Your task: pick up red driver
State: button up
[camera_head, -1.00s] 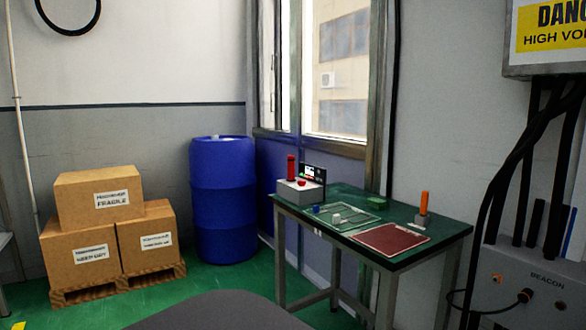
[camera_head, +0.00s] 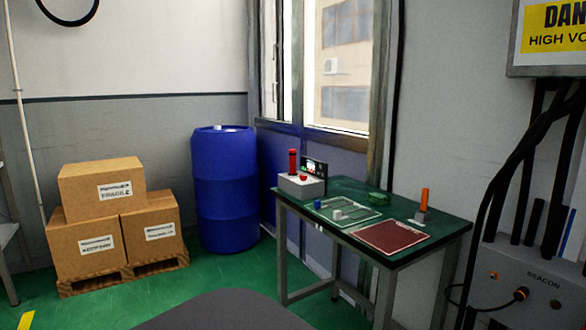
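A small red upright cylinder (camera_head: 292,161), which may be the red driver's handle, stands on a light grey box (camera_head: 301,187) at the left end of the green-topped table (camera_head: 346,234). An orange-handled upright tool (camera_head: 424,199) stands in a small grey holder (camera_head: 421,215) near the table's right end. I cannot tell for sure which of the two is the driver. My gripper is not in view. A dark rounded shape at the bottom middle appears to be part of my own body.
On the table are a dark red mat (camera_head: 392,237), a tray (camera_head: 345,211) with small parts, a green item (camera_head: 378,198) and a small display (camera_head: 314,168). A blue barrel (camera_head: 224,190) and stacked cartons (camera_head: 101,188) stand left. Green floor (camera_head: 235,273) is open before the table.

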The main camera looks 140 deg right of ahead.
aim_at(292, 153)
jog(key=z, duration=2)
jog(key=i, duration=0.55)
jog(key=z, duration=1.65)
